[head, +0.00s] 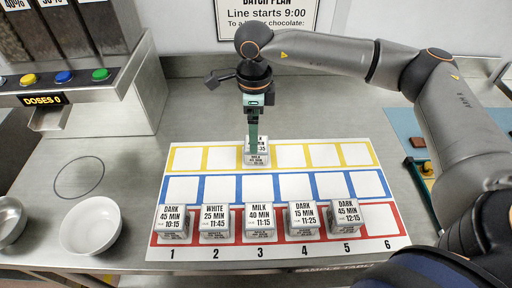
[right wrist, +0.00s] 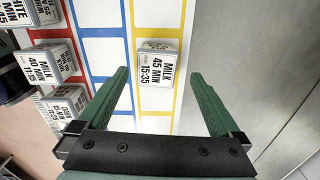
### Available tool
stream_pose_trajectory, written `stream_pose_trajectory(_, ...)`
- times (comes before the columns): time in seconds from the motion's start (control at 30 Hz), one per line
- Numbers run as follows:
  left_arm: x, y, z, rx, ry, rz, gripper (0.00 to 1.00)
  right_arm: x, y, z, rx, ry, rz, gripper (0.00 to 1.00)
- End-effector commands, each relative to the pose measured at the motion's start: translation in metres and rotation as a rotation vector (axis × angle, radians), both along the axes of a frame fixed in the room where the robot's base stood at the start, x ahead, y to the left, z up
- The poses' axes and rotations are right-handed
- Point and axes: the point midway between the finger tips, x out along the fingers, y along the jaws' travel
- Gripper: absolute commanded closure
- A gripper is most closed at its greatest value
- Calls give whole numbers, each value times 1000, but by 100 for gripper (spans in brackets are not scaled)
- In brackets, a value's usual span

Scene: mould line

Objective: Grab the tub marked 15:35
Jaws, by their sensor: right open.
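The tub marked MILK 45 MIN 15:35 (right wrist: 157,66) stands upright on the yellow row of the mat, third column. In the head view the same tub (head: 257,159) is partly hidden behind my right gripper (head: 253,146). My right gripper points down over this tub. In the right wrist view its two green fingers (right wrist: 158,76) are open, one to each side of the tub's place in the picture, with nothing held. I cannot tell how far above the tub the fingertips are. My left gripper is not in view.
Several other tubs, such as MILK 11:15 (head: 259,221), stand in the red row of the numbered mat (head: 280,247). The other yellow and blue cells are empty. A white bowl (head: 91,226) and a dispenser with a DOSES 0 display (head: 43,99) stand at left.

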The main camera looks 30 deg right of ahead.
Motion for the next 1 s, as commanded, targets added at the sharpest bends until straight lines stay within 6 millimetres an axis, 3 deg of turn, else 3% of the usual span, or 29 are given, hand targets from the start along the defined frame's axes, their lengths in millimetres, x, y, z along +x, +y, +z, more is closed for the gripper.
stream_pose_trajectory(0.4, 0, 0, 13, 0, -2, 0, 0, -5, 2, -49, 0, 1, -1, 0)
stream_pose_trajectory(0.7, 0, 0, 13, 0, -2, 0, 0, -5, 2, -55, 0, 0, 0, 0)
stream_pose_trajectory(1.0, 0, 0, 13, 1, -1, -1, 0, -5, 2, -54, 0, 0, 0, 34)
